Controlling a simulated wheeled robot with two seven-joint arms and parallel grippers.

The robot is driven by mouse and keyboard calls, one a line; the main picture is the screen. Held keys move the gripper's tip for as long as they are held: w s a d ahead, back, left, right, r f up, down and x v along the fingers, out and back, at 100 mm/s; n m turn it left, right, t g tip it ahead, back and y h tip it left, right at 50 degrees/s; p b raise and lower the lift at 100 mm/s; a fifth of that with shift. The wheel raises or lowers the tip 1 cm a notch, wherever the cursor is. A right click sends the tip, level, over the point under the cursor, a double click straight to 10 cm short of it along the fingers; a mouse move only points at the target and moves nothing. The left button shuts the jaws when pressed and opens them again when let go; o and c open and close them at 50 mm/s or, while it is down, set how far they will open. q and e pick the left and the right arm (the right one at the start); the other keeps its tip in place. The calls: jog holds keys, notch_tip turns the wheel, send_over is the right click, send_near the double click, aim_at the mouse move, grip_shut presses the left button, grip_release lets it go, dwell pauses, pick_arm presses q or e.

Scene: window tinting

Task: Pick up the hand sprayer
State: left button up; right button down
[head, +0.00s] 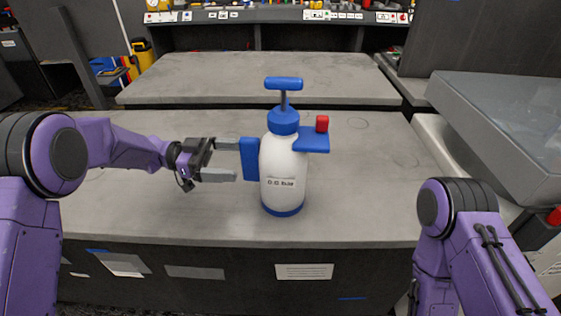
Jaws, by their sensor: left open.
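The hand sprayer (284,165) stands upright on the grey workbench. It has a white bottle body, a blue pump handle on top, a blue base, a red piece at its upper right and a blue grip block on its left side. My left gripper (236,160) is open just left of the sprayer. Its two fingers point right, toward the blue block, and nothing is held between them. I cannot tell whether a fingertip touches the block. My right arm shows at the lower right, but its gripper is not in view.
The workbench top (370,200) is clear around the sprayer. A second grey bench (250,75) stands behind it. A grey box with a clear top (500,110) is at the right. A yellow container (143,53) stands at the back left.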

aim_at(256, 159)
pick_arm(q)
jog(key=d+p, duration=0.1)
jog(key=d, duration=0.5)
jog(key=shift+d+p, duration=0.25)
jog(key=shift+p, duration=0.1)
jog(key=shift+a, duration=0.1)
jog(key=shift+c, duration=0.7)
grip_shut()
